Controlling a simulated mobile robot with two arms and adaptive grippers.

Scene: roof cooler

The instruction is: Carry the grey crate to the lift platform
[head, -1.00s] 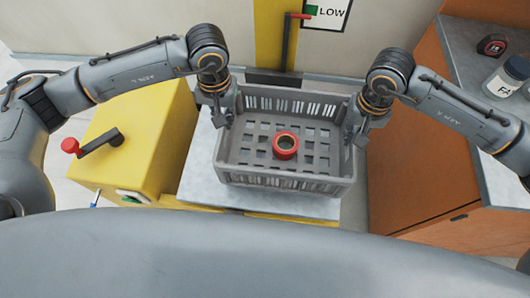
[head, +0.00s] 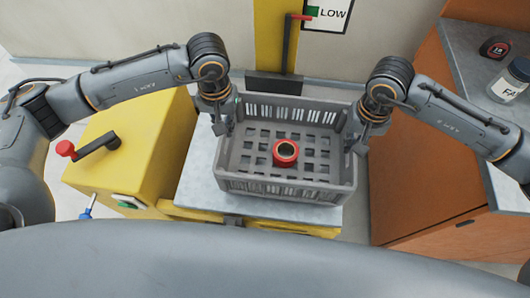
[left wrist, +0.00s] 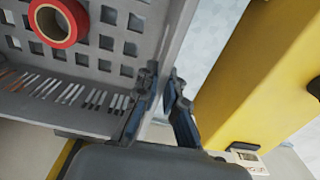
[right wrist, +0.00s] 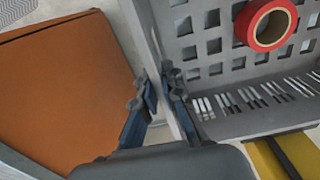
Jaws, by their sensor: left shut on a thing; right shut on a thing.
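The grey crate (head: 287,188) is upright over the grey metal plate of the lift platform (head: 197,172). A red tape roll (head: 285,152) lies on its slotted floor. My left gripper (head: 224,128) is shut on the crate's left wall; the left wrist view shows its fingers (left wrist: 162,85) either side of the rim. My right gripper (head: 357,146) is shut on the right wall, its fingers (right wrist: 160,95) also straddling the rim. Whether the crate's base touches the plate, I cannot tell.
A yellow housing (head: 140,150) with a red-knobbed crank (head: 66,148) stands left. A yellow mast (head: 275,40) with a LOW sign (head: 328,13) rises behind. An orange cabinet (head: 420,190) is close on the right, with a jar (head: 510,80) and a tape measure (head: 494,47) on top.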

